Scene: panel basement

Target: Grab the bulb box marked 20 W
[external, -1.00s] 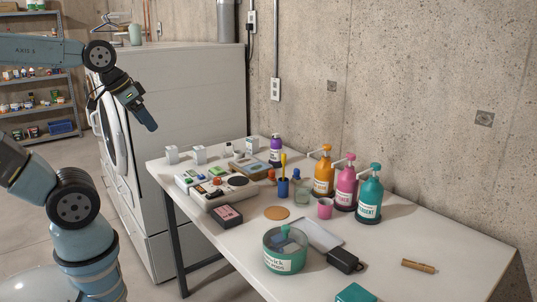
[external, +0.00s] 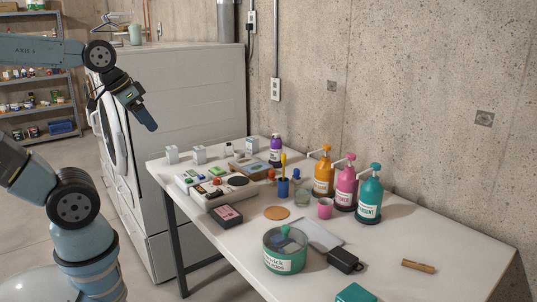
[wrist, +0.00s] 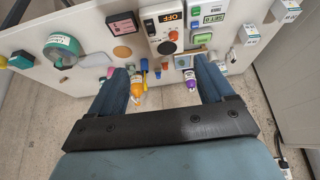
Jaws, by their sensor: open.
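Small white boxes that look like bulb boxes stand at the far left end of the table: one box (external: 172,155) at the corner, a second box (external: 199,154) beside it, and a third box (external: 252,145) nearer the wall. In the wrist view two white boxes (wrist: 289,9) (wrist: 249,34) show at the right. Their printing is too small to read, so I cannot tell which is marked 20 W. My gripper (external: 149,125) is raised above and left of the table, apart from the boxes. In the wrist view my gripper (wrist: 160,68) is open and empty.
The white table (external: 420,237) also holds a control panel (external: 223,190), a purple bottle (external: 276,152), several pump bottles (external: 370,195), a teal tub (external: 285,262) and a black case (external: 345,261). A concrete wall backs it. A tall white appliance (external: 190,95) stands behind its left end.

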